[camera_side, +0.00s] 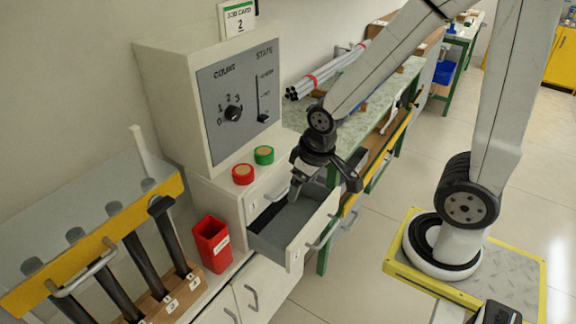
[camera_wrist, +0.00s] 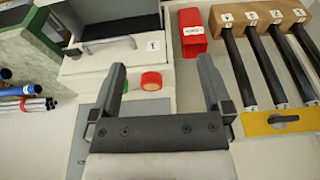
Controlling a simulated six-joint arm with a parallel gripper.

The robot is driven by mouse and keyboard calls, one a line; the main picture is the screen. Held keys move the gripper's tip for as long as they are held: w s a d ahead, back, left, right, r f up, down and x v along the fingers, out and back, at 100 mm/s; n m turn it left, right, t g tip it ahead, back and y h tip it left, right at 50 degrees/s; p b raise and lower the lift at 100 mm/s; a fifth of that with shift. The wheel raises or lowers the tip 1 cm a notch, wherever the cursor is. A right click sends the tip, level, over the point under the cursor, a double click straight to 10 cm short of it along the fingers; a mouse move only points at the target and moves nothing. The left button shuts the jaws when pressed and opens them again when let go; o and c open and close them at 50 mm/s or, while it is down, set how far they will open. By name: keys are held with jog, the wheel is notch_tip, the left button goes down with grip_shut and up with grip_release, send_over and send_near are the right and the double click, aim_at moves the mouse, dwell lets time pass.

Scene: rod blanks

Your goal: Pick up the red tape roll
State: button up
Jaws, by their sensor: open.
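The red tape roll (camera_side: 243,174) has a tan top and sits on the white cabinet top, in front of the control box. In the wrist view the red tape roll (camera_wrist: 151,81) shows between my finger lines, nearer the left finger. A green tape roll (camera_side: 263,155) stands beside it, to the right; in the wrist view my left finger partly hides it. My gripper (camera_side: 325,186) is open and empty, to the right of both rolls and above the open drawer. Its two spread fingers also show in the wrist view (camera_wrist: 162,66).
An open grey-lined drawer (camera_side: 294,238) juts out below my gripper. A red bin (camera_side: 200,232) stands left of it. A rack with dark rods (camera_side: 124,262) is at the left. The control box (camera_side: 190,100) rises behind the rolls. Pipes (camera_side: 325,75) lie on the bench.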

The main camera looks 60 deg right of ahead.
jog(key=w+d+r+m+g, duration=0.1)
jog(key=w+d+r+m, duration=0.1)
jog(key=w+m, duration=0.75)
jog(key=m+g, duration=0.2)
jog(key=m, duration=0.4)
send_over(243, 169)
jog(key=shift+s+f, duration=0.1)
jog(key=shift+f, duration=0.05)
jog(key=shift+f, duration=3.4)
jog(key=shift+f, duration=2.6)
